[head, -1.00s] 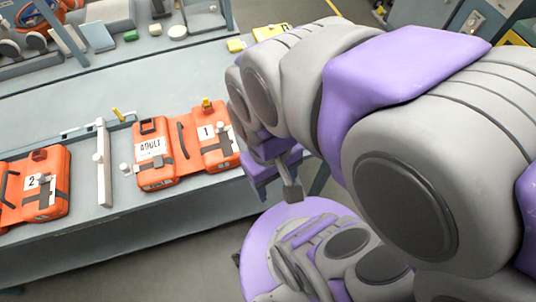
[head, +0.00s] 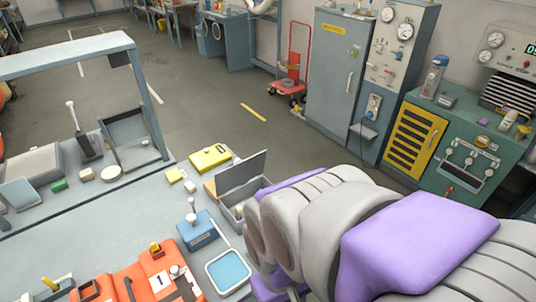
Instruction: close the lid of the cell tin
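A grey metal tin, which looks like the cell tin (head: 226,212), stands near the right end of the workbench in the head view. Its flat lid (head: 243,178) is raised, so the tin is open. My arm's grey and purple links cover the tin's right side and part of its front. My gripper is not in view, so its distance from the lid cannot be told.
A yellow case (head: 210,158) lies behind the tin. A blue box (head: 198,231) with a white knob and a blue-lined tray (head: 228,271) stand in front of it. An orange set (head: 150,283) lies at the front left. The bench middle is fairly clear.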

